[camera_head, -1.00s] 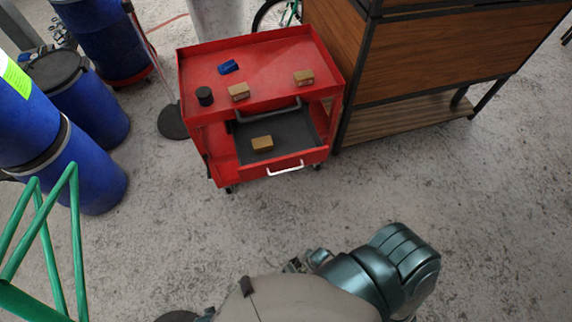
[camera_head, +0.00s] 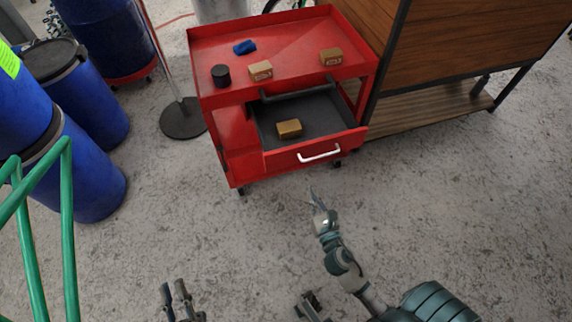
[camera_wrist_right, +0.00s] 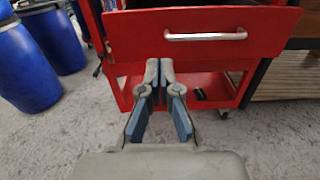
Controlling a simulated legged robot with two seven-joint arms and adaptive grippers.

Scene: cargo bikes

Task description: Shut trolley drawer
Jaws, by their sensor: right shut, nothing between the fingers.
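The red trolley (camera_head: 225,125) stands ahead of me. Its dark-lined drawer (camera_head: 330,146) is pulled out toward me, with a white handle (camera_head: 320,152) on its red front and a small brown box (camera_head: 288,128) inside. My right gripper (camera_head: 312,191) is shut and empty, in front of and below the drawer front, apart from it. In the right wrist view the closed fingertips (camera_wrist_right: 160,62) show below the drawer's handle (camera_wrist_right: 205,36). My left gripper (camera_head: 174,287) is low at the bottom edge, its two fingers apart, with nothing seen between them.
On the trolley top are a blue item (camera_head: 244,47), a black cylinder (camera_head: 221,76) and two brown boxes (camera_head: 260,70). Blue barrels (camera_head: 85,180) and a green frame (camera_head: 66,220) are at left. A wooden cabinet (camera_head: 450,45) stands at right. The floor before the trolley is clear.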

